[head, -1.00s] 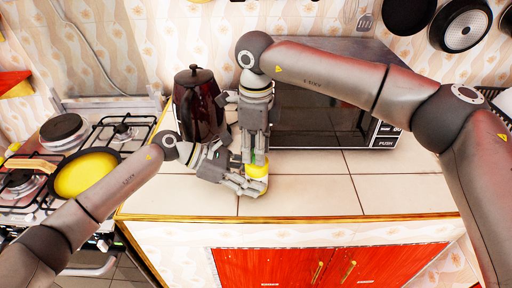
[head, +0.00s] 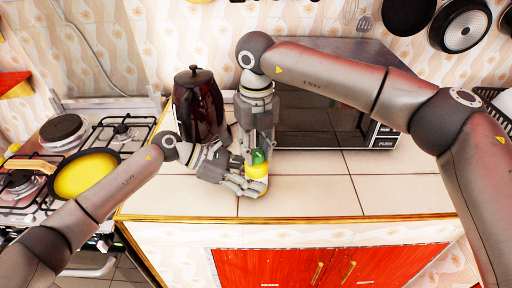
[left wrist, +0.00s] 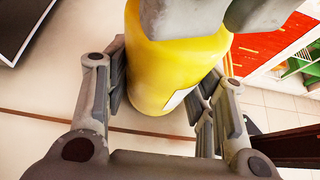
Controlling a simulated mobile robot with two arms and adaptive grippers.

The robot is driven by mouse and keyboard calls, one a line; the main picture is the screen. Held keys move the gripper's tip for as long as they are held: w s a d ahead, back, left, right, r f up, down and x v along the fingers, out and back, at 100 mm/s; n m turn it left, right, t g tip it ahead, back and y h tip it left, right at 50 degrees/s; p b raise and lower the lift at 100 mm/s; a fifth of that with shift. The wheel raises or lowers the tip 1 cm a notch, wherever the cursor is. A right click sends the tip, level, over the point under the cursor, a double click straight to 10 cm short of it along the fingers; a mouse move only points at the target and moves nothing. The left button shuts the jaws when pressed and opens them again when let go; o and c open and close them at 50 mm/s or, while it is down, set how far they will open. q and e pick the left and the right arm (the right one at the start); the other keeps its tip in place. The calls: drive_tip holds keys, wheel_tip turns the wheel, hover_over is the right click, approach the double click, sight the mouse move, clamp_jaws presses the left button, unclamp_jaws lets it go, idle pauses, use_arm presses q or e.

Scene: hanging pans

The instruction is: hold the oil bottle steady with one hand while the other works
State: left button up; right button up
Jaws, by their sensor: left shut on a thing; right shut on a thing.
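The oil bottle (head: 257,171) is yellow with a green cap (head: 258,156) and stands upright on the tiled counter near its front edge. My left gripper (head: 248,186) is shut around its lower body from the left. In the left wrist view the yellow body (left wrist: 170,65) sits between the left fingers (left wrist: 160,95). My right gripper (head: 262,150) comes down from above and is shut on the bottle's top at the cap. The right fingers hide part of the cap. Grey right fingers (left wrist: 255,14) also cover the bottle's top in the left wrist view.
A dark red kettle (head: 198,104) stands close behind my left gripper. A microwave (head: 320,118) is behind and right of the bottle. A gas stove (head: 112,128) with a yellow pan (head: 86,175) is at the left. The counter (head: 390,188) to the right is clear.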

sight(257, 152)
drive_tip(key=m, duration=0.4)
drive_tip(key=shift+m, duration=0.3)
drive_tip(key=shift+w+d+m, duration=0.1)
drive_tip(key=shift+m, duration=1.5)
drive_tip(key=o, duration=1)
wheel_tip(257, 152, up, 12)
